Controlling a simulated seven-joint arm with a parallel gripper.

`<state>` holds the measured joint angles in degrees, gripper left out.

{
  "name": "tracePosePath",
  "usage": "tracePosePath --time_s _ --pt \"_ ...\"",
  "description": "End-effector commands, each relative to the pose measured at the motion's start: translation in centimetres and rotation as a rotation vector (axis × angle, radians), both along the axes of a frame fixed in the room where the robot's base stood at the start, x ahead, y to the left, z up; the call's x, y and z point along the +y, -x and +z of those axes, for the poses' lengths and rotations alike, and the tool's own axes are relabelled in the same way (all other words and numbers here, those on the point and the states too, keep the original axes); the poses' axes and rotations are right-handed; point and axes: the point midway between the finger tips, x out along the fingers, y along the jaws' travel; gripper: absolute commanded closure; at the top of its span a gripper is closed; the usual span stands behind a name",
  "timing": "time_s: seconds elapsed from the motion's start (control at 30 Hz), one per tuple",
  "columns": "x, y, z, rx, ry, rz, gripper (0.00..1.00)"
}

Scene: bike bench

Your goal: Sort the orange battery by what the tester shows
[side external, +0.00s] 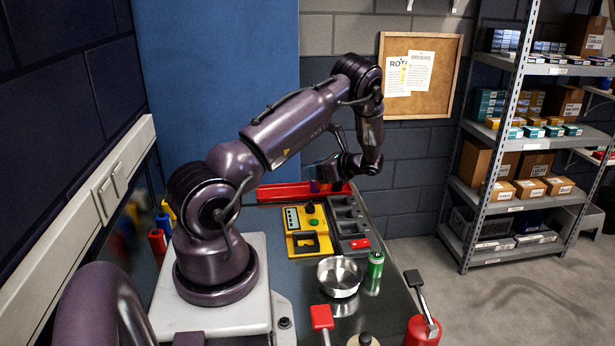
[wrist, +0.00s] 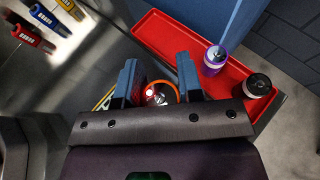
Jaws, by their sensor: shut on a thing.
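My gripper (wrist: 160,88) is shut on the orange battery (wrist: 174,90), seen end-on in the wrist view with a dark and silver top between two blue fingers. In the side view my gripper (side external: 328,180) is at the red tray (side external: 275,193), and the orange battery cannot be made out there. A dark tray with compartments (side external: 348,227) stands right of the tester.
The red tray also shows in the wrist view (wrist: 165,32), with a purple battery (wrist: 215,58) and a black battery (wrist: 257,86). A metal bowl (side external: 340,281) and a green battery (side external: 375,264) stand at the front. Red, blue and yellow items line the left wall.

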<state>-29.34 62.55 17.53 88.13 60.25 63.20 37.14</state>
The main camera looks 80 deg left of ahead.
Motion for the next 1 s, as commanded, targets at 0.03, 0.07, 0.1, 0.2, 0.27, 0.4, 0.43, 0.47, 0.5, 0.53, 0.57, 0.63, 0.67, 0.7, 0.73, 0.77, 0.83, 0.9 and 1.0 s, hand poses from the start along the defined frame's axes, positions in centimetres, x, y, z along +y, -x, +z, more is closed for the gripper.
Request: tracePosePath --time_s 0.03,0.07,0.1,0.2,0.27,0.4,0.43,0.47,0.5,0.53,0.57,0.63,0.67,0.7,0.73,0.77,0.83,0.9,1.0 --pt "0.5 -0.7 -0.3 -0.001 -0.003 0.038 0.97" --pt "0.6 -1.1 -0.4 0.000 -0.002 0.061 0.97" --pt "0.7 -1.6 -0.5 -0.001 -0.002 0.089 0.97" --pt "0.7 -3.0 -0.6 -0.001 -0.002 0.138 0.97" --pt "0.6 -3.9 -0.5 0.000 -0.002 0.157 0.97" --pt "-0.2 -5.2 0.0 0.002 -0.003 0.186 0.97" --pt "-0.4 -5.0 0.0 0.003 -0.001 0.188 0.97" --pt "-0.4 -4.9 -0.1 0.002 -0.001 0.186 0.97" --pt "-0.4 -4.8 -0.2 0.002 -0.002 0.182 0.97" --pt "-0.4 -4.8 -0.3 0.002 -0.002 0.180 0.97" --pt "-0.4 -4.8 -0.5 0.002 -0.001 0.178 0.97" --pt "-0.3 -4.8 -1.0 0.002 -0.001 0.176 0.97" --pt "-0.3 -4.8 -1.3 0.003 -0.002 0.176 0.97" --pt "-0.3 -4.8 -1.7 0.003 -0.001 0.176 0.97" --pt "-0.3 -4.8 -2.0 0.003 -0.002 0.176 0.97" --pt "-0.3 -4.8 -2.4 0.003 -0.002 0.175 0.97" --pt "-0.3 -4.8 -3.1 0.001 -0.002 0.176 0.97" --pt "-0.3 -4.8 -3.8 0.002 -0.003 0.176 0.97" --pt "-0.3 -4.8 -4.7 0.002 -0.003 0.176 0.97"
